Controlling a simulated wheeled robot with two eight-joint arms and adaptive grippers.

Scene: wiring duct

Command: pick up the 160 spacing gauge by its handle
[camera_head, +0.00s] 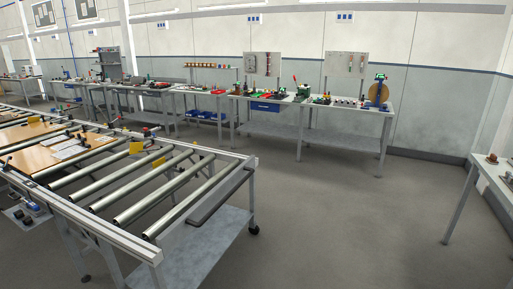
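I cannot pick out the 160 spacing gauge with certainty. Small yellow flat pieces show at the roller table: one (136,148) by the rollers' far ends, one (158,162) just right of it, and one (33,119) farther left on a wooden board. No marking on them can be read, and no handle can be made out. Neither of my grippers is in view.
A roller table (205,157) fills the left foreground, with wooden boards (40,158), papers and red-tipped handles on it. Workbenches (270,103) with tools line the back wall. Another table (489,172) stands at the right edge. The grey floor (335,220) between is clear.

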